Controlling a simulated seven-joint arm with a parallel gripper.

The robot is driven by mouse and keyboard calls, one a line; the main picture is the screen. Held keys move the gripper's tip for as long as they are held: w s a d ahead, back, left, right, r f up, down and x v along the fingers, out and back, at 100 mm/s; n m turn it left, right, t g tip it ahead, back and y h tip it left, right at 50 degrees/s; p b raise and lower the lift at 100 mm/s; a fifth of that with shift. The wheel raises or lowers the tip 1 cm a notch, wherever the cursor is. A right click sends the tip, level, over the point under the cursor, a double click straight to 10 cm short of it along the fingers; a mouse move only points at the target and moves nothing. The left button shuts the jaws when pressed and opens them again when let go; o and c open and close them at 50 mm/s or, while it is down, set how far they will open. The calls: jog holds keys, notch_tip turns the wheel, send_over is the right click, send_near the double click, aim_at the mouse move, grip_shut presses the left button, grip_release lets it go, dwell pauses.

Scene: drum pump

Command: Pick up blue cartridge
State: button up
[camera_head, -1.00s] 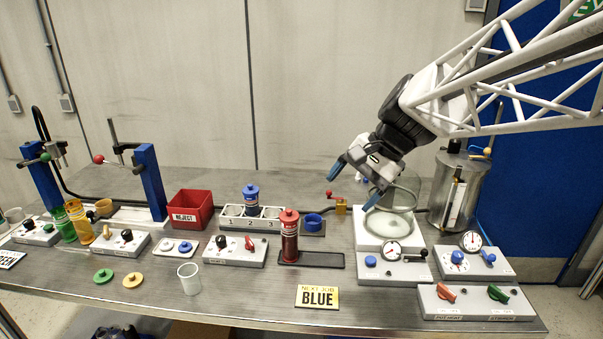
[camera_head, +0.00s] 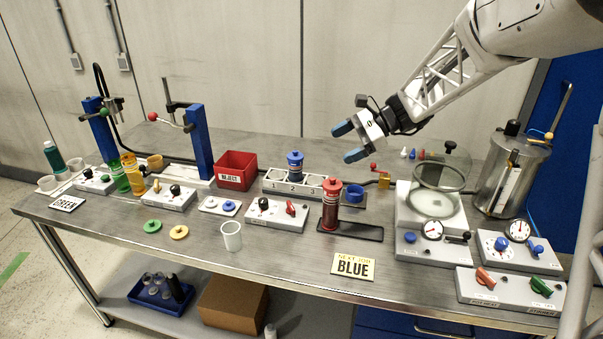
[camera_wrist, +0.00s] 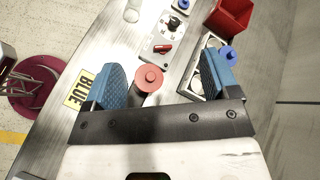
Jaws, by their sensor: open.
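My gripper (camera_head: 348,141) is open and empty, up above the table to the right of the rack. Its blue-padded fingers (camera_wrist: 165,84) spread wide in the wrist view. A red cartridge (camera_head: 330,204) stands upright on a dark tray in front of the rack and appears between the fingers in the wrist view (camera_wrist: 148,80).
A red reject bin (camera_head: 236,171) stands left of the rack. A blue ring (camera_head: 354,194) sits right of it. A switch box (camera_head: 276,214) is in front. A glass chamber (camera_head: 438,190) stands to the right. A "BLUE" sign (camera_head: 353,266) lies at the front edge.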

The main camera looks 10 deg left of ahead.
jog(key=w+a+f+m+g+y, duration=0.1)
jog(key=w+a+f+m+y, duration=0.2)
jog(key=w+a+f, duration=0.55)
jog(key=m+y, duration=0.3)
send_near(297, 163)
jog(key=a, duration=0.2)
jog(key=a+f, duration=0.1)
jog(key=w+a, duration=0.1)
jog(key=a, duration=0.1)
jog(key=shift+a+f, duration=0.35)
jog(key=shift+f, duration=0.05)
jog(key=shift+x, duration=2.45)
jog(key=c, duration=1.4)
jog(key=shift+r, duration=0.1)
jog(key=shift+c, duration=0.2)
